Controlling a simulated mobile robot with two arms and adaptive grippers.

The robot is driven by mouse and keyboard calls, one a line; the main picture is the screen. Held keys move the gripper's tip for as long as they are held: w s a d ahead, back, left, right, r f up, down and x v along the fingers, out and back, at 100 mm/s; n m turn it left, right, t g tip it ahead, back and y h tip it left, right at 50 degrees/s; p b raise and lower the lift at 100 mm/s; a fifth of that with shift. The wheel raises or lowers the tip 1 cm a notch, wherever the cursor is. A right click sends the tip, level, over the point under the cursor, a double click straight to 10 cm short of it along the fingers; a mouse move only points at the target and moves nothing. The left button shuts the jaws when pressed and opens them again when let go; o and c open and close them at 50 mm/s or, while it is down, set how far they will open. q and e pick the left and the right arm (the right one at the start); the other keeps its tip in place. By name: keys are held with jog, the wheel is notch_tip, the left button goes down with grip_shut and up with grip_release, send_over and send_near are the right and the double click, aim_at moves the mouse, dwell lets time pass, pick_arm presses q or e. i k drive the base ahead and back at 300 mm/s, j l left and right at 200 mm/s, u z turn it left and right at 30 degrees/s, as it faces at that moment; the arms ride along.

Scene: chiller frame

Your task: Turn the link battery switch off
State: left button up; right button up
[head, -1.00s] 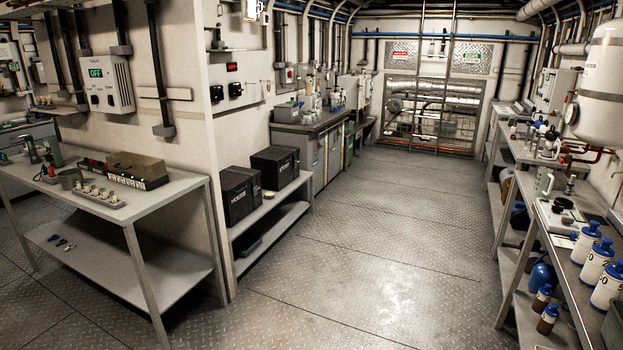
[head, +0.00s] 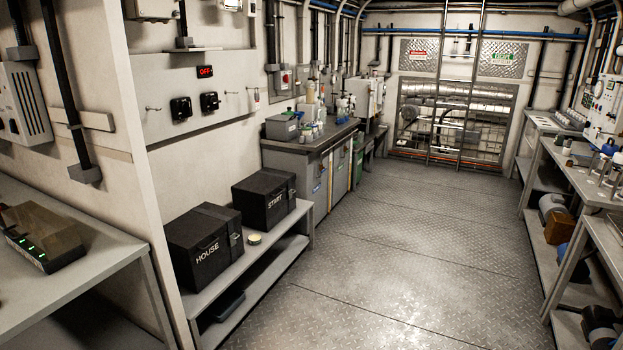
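A pale wall panel (head: 160,128) on the left carries two black switches, a left one (head: 181,108) and a right one (head: 210,102). Their labels are too small to read, so I cannot tell which is the link switch or how each is set. A small display (head: 205,71) above them reads OFF in red. Below stand two black battery boxes, one marked HOUSE (head: 207,256) and one marked START (head: 275,201). Neither of my grippers is in view.
The battery boxes stand on a low shelf (head: 262,262) under the panel. A bench (head: 75,245) stands at the near left beyond a wall edge. A grey cabinet (head: 318,185) stands farther back. Benches line the right. The metal floor (head: 420,240) between is clear.

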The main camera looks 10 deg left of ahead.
aim_at(186, 108)
jog(key=i, duration=2)
